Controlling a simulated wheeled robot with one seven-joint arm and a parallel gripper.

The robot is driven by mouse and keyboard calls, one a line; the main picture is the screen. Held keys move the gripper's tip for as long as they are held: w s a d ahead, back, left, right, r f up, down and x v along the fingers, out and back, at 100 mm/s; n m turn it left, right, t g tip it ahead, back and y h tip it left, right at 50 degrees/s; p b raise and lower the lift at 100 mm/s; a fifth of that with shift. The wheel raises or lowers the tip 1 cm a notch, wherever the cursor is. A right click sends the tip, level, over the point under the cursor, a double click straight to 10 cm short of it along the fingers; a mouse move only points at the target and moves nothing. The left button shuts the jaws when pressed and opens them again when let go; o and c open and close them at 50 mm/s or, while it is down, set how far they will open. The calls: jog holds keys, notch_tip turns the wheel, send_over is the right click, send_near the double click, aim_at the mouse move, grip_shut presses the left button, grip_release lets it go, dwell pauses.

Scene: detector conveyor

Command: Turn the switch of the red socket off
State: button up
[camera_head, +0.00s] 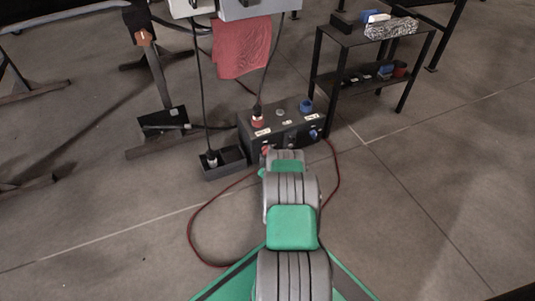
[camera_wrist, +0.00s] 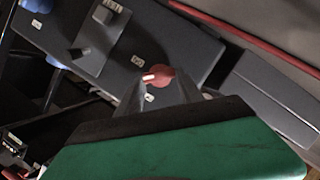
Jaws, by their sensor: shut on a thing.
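The dark socket box (camera_head: 285,122) stands on the floor ahead of my arm, with a red socket (camera_head: 257,122) on its left and a blue socket (camera_head: 306,107) on its right. In the wrist view the red switch (camera_wrist: 161,73) with a white mark sits on the grey box face (camera_wrist: 150,35). My gripper (camera_wrist: 156,82) is at the red switch, with its two grey fingers on either side, shut on it. Part of the switch is hidden by the fingers. In the head view my arm covers part of the box front and hides the gripper.
A black shelf table (camera_head: 375,45) stands behind to the right. A small black open box (camera_head: 226,163) sits left of the socket box. A red cable (camera_head: 190,225) loops on the floor. A red cloth (camera_head: 241,48) hangs behind. Floor at right is clear.

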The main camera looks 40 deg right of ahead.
jog(key=shift+a+f+n+t+h, duration=0.1)
jog(key=shift+f+n+t+h, duration=0.3)
jog(key=shift+n, duration=0.85)
jog(key=shift+a+r+n+t+h, duration=0.15)
jog(key=shift+n+h, duration=0.6)
jog(key=shift+n, duration=0.45)
jog(key=shift+f+n+t+h, duration=0.3)
jog(key=shift+n+h, duration=0.25)
jog(key=shift+n, duration=0.7)
jog(key=o, duration=1.4)
jog(key=p+v, duration=0.4)
jog(key=v, duration=0.3)
jog(key=shift+s+a, duration=0.2)
jog(key=shift+s, duration=0.1)
